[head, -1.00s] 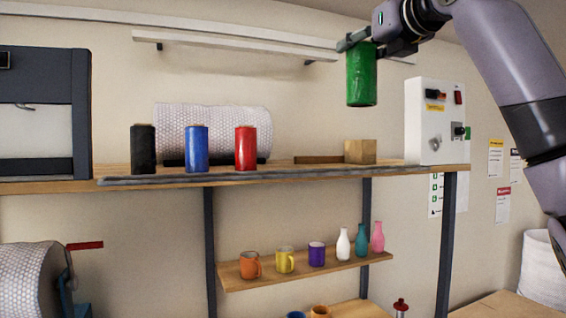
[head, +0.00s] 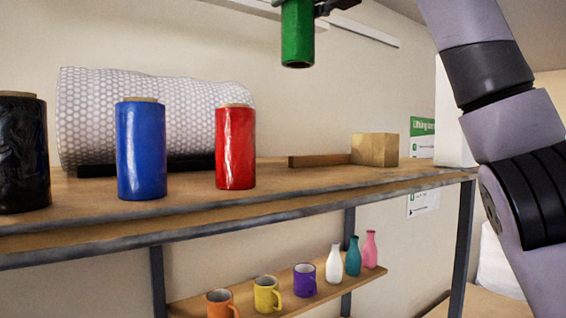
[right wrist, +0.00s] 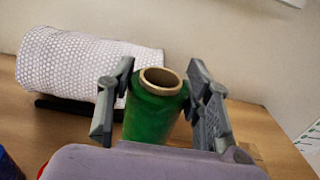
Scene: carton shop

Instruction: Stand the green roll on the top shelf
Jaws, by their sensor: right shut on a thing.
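The green roll (head: 297,36) hangs upright in the air above the top shelf (head: 300,186) in the head view, its upper end cut off by the picture's edge. My right gripper (right wrist: 160,90) is shut on the green roll, with one finger on each side near its upper end. In the right wrist view the green roll (right wrist: 152,118) shows its open tube end, and the shelf board (right wrist: 75,125) lies beneath. The red roll (head: 235,147), blue roll (head: 141,150) and black roll (head: 22,150) stand in a row on the shelf. My left gripper is not in view.
A bubble-wrap roll (head: 75,120) lies behind the standing rolls. A wooden block (head: 375,149) and a flat strip (head: 318,160) are at the right back. Mugs and bottles stand on a lower shelf (head: 190,307).

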